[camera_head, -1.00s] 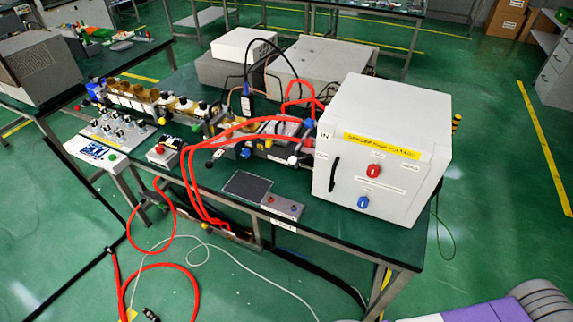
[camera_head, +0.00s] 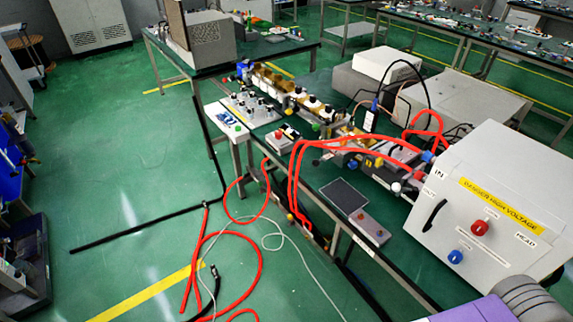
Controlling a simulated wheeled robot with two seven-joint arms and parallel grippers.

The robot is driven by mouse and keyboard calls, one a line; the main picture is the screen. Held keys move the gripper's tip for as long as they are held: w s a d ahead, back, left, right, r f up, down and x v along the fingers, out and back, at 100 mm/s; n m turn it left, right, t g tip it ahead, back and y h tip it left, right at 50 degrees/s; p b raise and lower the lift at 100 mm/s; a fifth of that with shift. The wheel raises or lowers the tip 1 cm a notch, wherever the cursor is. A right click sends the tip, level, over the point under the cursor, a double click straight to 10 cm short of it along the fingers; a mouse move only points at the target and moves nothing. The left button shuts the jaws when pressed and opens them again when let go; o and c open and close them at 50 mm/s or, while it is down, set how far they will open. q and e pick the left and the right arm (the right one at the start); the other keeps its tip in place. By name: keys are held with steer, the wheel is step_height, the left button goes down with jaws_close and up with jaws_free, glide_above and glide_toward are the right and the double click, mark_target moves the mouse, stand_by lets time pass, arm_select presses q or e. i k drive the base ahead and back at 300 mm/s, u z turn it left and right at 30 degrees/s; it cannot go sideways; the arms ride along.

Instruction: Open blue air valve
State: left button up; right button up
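A blue knob (camera_head: 455,257) sits low on the front of the white high-voltage box (camera_head: 505,195), below and left of a red knob (camera_head: 480,228). Small blue parts also show on the bench apparatus: one near its front (camera_head: 352,164) and one beside the box (camera_head: 427,156). They are too small to read as valves, and I cannot tell which blue part is the air valve. Neither of my grippers is in view. A purple and grey part at the bottom right corner seems to be my own arm.
Red hoses (camera_head: 296,170) run from the bench apparatus over its front edge. More red hose (camera_head: 228,235) lies coiled on the green floor with a thin white cable. A black panel (camera_head: 344,194) and grey switch box (camera_head: 370,227) lie on the bench. Open floor (camera_head: 110,190) is at left.

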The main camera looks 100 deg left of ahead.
mark_target(353, 165)
steer(key=u, duration=2.2)
